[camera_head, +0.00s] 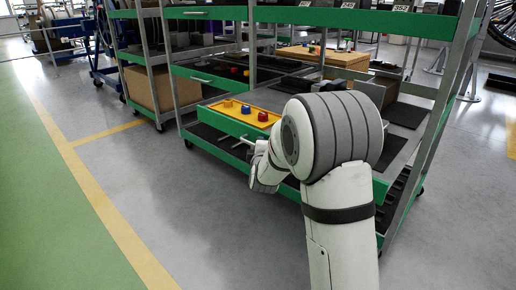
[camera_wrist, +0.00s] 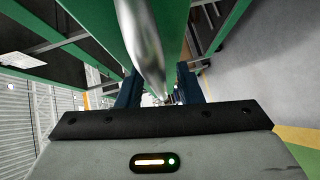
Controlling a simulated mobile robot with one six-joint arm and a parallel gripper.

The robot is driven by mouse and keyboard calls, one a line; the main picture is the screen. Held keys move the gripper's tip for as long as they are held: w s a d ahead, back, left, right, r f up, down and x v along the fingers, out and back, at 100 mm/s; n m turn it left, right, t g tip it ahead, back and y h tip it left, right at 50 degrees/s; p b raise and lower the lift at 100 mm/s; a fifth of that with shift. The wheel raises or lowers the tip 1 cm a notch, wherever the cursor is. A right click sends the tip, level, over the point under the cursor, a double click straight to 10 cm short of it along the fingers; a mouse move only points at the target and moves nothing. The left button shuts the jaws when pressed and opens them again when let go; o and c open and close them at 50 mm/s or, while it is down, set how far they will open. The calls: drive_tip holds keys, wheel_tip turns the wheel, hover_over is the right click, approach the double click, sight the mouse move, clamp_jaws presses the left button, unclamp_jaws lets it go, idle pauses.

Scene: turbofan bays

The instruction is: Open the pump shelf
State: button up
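The pump shelf (camera_head: 227,122) is a green-fronted pull-out shelf low in a grey and green rack. Its front seems to stick out a little past the rack post. A yellow tray (camera_head: 219,107) on it carries yellow, blue and red parts. A handle (camera_head: 240,144) shows at its front, partly behind my wrist. My gripper is hidden behind my wrist in the head view. In the wrist view my gripper (camera_wrist: 160,96) has its two dark fingers apart, with the shiny metal handle bar (camera_wrist: 143,40) running between them. I see gaps beside the bar; firm contact does not show.
An upper shelf with its own handle (camera_head: 198,80) sits above, holding red and yellow parts. A cardboard box (camera_head: 151,88) stands in the rack to the left. The grey floor (camera_head: 140,180) in front and left is clear, with a yellow line (camera_head: 106,210) along it.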

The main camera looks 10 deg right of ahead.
drive_tip(key=s+a+r+p, duration=0.1)
drive_tip(key=s+p, duration=0.1)
drive_tip(key=s, duration=0.5)
drive_tip(key=shift+s, duration=0.4)
drive_tip(key=shift+r, duration=0.2)
drive_tip(key=s+r+m+g+y+p, duration=0.1)
drive_tip(key=s+r+m+g+p, duration=0.2)
drive_tip(key=s+r+p, duration=0.35)
drive_tip(key=s+r+m+g+y+p, duration=0.1)
drive_tip(key=s+r+m+g+p, duration=0.25)
drive_tip(key=r+p, duration=0.65)
drive_tip(key=s+d+r+m+g+p, duration=0.1)
drive_tip(key=s+r+m+g+p, duration=0.2)
drive_tip(key=s+r+p, duration=0.5)
drive_tip(key=s+d+r+m+g+p, duration=0.1)
drive_tip(key=s+r+m+g+p, duration=0.3)
drive_tip(key=s, duration=1.2)
wheel_tip(320, 180, up, 4)
drive_tip(key=m+p, duration=0.1)
drive_tip(key=p, duration=0.4)
drive_tip(key=shift+d, duration=0.25)
